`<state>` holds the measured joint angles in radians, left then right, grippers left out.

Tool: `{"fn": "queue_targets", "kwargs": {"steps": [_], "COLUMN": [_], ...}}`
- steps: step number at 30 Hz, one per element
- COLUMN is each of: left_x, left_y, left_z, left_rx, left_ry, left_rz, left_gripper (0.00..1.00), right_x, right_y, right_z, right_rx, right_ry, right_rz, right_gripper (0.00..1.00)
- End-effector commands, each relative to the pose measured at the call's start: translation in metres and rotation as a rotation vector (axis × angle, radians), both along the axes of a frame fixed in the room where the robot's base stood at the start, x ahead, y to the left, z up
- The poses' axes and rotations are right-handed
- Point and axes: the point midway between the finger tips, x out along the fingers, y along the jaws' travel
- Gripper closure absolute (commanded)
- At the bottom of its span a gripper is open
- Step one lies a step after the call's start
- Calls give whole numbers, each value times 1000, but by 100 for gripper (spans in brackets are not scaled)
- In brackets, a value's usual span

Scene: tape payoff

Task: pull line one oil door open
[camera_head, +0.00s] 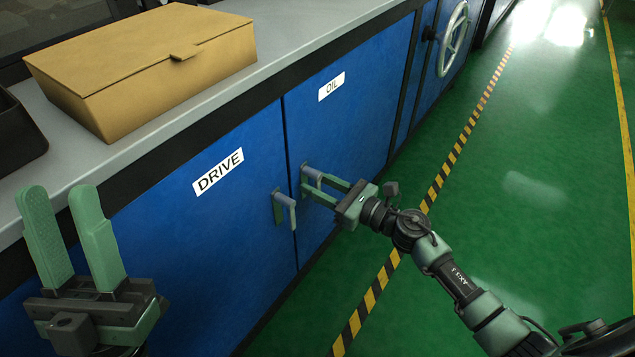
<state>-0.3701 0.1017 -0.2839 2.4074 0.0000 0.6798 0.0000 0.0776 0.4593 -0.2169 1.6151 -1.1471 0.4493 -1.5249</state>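The oil door (345,125) is a blue panel with a white OIL label (331,86), and it looks closed, flush with the cabinet front. Its grey handle (311,174) is at the door's left edge. My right gripper (315,184) reaches it from the right; its fingers are apart, with the handle at their tips, partly hidden. I cannot tell whether they touch it. My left gripper (67,222) is open and empty at the lower left, fingers pointing up, away from the oil door.
The drive door (225,230) with its own handle (286,211) adjoins on the left. A cardboard box (150,65) and a dark tray (18,140) stand on the grey top. A handwheel (453,40) sticks out further along. The green floor (530,200) is clear.

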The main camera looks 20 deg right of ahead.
Motion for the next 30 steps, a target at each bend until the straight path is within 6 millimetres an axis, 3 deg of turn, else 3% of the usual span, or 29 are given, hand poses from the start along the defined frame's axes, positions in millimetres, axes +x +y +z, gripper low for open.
{"fn": "queue_targets", "kwargs": {"steps": [7, 11, 30], "left_x": [1, 0, 0], "left_y": [0, 0, 0], "left_z": [0, 0, 0], "left_rx": [1, 1, 1], "left_ry": [3, 3, 1], "left_rz": [1, 1, 1], "left_gripper": [64, 64, 64], "right_x": [1, 1, 0], "right_y": [0, 0, 0], "right_z": [-1, 0, 0], "right_rx": [-1, -1, 0], "right_ry": [1, 1, 0], "right_rz": [-1, -1, 0], "right_gripper": [66, 100, 100]}}
